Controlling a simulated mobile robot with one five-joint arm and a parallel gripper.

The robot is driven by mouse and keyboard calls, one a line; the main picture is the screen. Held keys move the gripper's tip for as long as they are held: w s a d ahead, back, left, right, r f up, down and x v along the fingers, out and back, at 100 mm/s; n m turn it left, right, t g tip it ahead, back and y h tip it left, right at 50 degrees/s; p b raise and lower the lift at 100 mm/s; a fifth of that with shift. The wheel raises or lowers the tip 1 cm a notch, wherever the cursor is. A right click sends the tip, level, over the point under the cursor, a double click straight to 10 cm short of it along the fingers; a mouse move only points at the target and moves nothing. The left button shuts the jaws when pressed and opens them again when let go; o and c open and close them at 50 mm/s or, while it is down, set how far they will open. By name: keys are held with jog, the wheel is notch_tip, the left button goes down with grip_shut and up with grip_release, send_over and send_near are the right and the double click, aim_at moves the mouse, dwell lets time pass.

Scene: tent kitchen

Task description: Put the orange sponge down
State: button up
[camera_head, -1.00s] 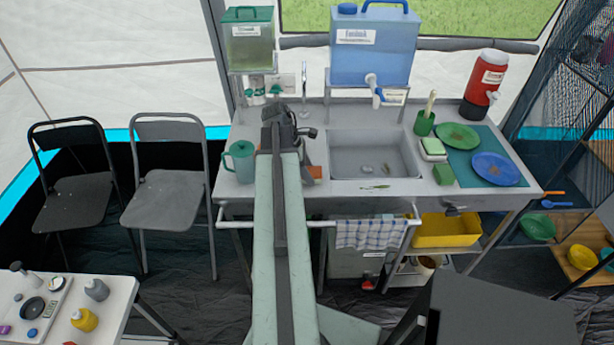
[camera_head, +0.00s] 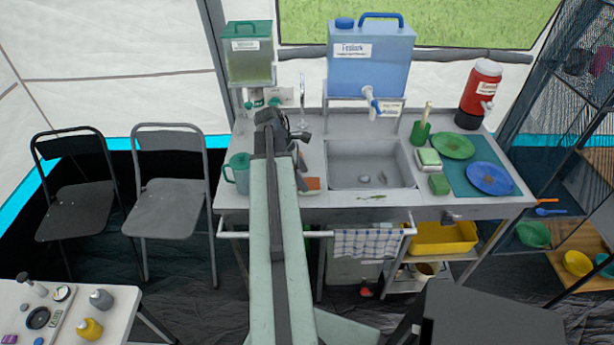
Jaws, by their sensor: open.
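The orange sponge (camera_head: 312,184) lies on the grey sink counter (camera_head: 323,200), just left of the sink basin and right of my arm.
A teal pitcher (camera_head: 239,172) stands left of my arm. The sink basin (camera_head: 370,165) is to the right with small items in it. A green sponge (camera_head: 439,184), a soap dish (camera_head: 428,160) and plates (camera_head: 490,178) stand farther right. A blue water tank (camera_head: 371,62) is behind.

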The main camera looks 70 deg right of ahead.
jog(key=p+v, duration=0.6)
jog(key=v, duration=0.2)
jog(key=shift+r, duration=0.2)
jog(key=shift+w, duration=0.15)
